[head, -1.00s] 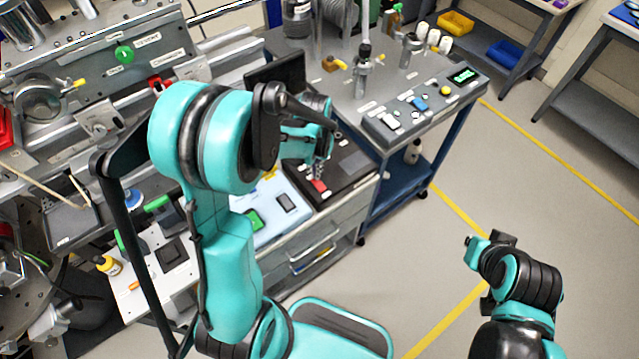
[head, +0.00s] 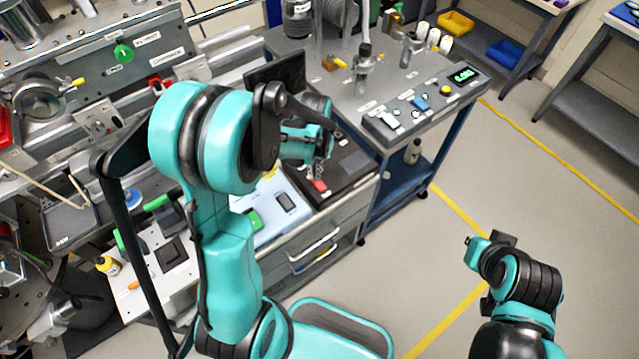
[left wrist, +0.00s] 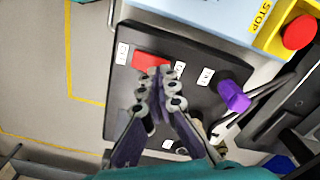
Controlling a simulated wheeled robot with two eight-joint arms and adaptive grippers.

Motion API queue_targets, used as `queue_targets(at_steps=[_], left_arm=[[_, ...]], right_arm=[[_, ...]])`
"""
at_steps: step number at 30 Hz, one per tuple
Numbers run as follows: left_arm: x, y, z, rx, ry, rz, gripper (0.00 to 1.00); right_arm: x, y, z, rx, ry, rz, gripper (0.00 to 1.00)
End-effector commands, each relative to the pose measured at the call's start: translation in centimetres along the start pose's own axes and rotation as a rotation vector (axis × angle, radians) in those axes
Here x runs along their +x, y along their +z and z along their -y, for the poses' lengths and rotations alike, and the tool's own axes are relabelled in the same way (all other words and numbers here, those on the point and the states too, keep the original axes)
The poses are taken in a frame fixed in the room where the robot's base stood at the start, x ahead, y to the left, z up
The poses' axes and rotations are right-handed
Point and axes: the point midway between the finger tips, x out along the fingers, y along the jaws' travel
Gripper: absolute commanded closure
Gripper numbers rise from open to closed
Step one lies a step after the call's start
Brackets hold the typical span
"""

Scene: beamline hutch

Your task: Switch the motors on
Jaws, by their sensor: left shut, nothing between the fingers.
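A black control panel (left wrist: 190,105) with white labels carries a red rocker switch (left wrist: 150,60) near one edge and a purple knob (left wrist: 233,96). My left gripper (left wrist: 163,72) is shut and empty, its fingertips right at the red switch and covering part of it. Whether they touch it I cannot tell. In the head view the left gripper (head: 318,170) hangs over the panel, with the red switch (head: 319,185) just below the fingertips. Which way the switch is tipped I cannot make out. My right arm's end (head: 480,250) is over the floor; its fingers are not clear.
A light blue box beside the panel bears a red stop button (left wrist: 299,32) on yellow. A grey console (head: 415,118) with buttons and a lit green display (head: 464,74) stands on the cart to the right. The floor (head: 540,190) right of the cart is open.

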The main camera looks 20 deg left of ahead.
Motion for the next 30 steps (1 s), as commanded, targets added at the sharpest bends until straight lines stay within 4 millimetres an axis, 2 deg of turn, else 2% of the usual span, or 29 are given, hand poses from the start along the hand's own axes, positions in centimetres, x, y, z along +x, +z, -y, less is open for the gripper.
queue_targets(at_steps=[30], left_arm=[[1.6, 0.0, 0.0, 0.000, 0.000, 0.000, 1.00]], right_arm=[[1.1, 0.8, 0.0, 0.000, 0.000, 0.000, 1.00]])
